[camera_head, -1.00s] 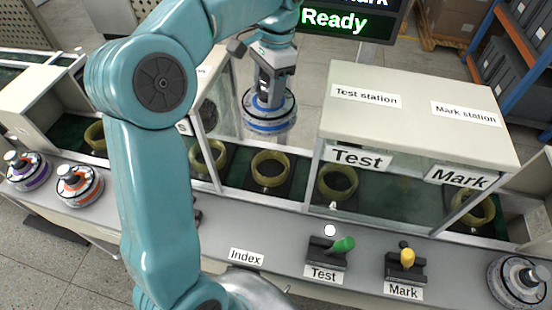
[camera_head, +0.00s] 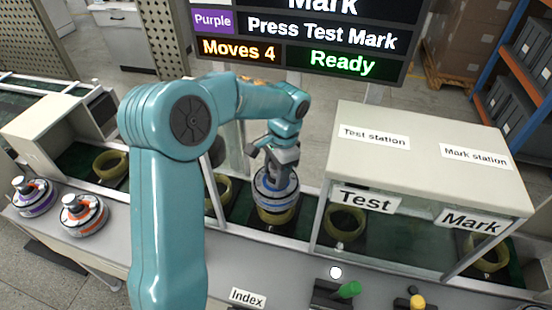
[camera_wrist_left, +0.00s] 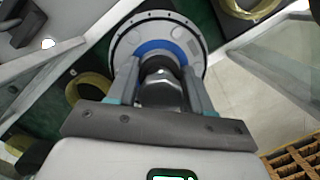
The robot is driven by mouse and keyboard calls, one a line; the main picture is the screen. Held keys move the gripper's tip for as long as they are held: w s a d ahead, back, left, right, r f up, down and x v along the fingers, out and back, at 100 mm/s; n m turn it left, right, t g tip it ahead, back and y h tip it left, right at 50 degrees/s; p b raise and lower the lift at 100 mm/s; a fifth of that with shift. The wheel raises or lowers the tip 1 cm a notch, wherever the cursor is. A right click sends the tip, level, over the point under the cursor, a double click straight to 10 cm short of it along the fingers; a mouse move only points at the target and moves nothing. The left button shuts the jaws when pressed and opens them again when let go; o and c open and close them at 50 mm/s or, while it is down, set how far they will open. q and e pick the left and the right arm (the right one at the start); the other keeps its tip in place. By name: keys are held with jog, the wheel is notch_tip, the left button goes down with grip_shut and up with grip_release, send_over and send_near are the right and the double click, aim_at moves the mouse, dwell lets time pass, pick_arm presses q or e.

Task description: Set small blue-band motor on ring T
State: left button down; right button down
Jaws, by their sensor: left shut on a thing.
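My left gripper (camera_head: 279,160) is shut on the hub of the blue-band motor (camera_head: 275,187), a silver disc with a blue stripe. The motor is upright, directly over a yellow-green ring (camera_head: 276,215) on the belt, left of the test station. It looks touching or very close to the ring; whether it is fully seated I cannot tell. In the left wrist view, the gripper fingers (camera_wrist_left: 160,82) clasp the hub, and the motor (camera_wrist_left: 195,45) hides what lies under it. I see no letter T on any ring. My right gripper is not in view.
An orange-band motor (camera_head: 84,214) and a purple-band motor (camera_head: 34,197) stand at the left. The green lever (camera_head: 346,291) and yellow lever (camera_head: 416,301) are in front. The screen (camera_head: 300,40) reads Ready.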

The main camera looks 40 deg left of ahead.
pick_arm(q)
jog(key=shift+w+f, duration=0.1)
jog(key=shift+f, duration=2.1)
jog(key=shift+f, duration=0.1)
jog(key=shift+c, duration=2.3)
grip_release()
jog(key=shift+f, duration=0.1)
jog(key=r, duration=0.4)
jog(key=w+r, duration=0.1)
jog(key=r, duration=0.7)
jog(key=shift+w+d, duration=0.25)
jog(key=shift+w, duration=0.05)
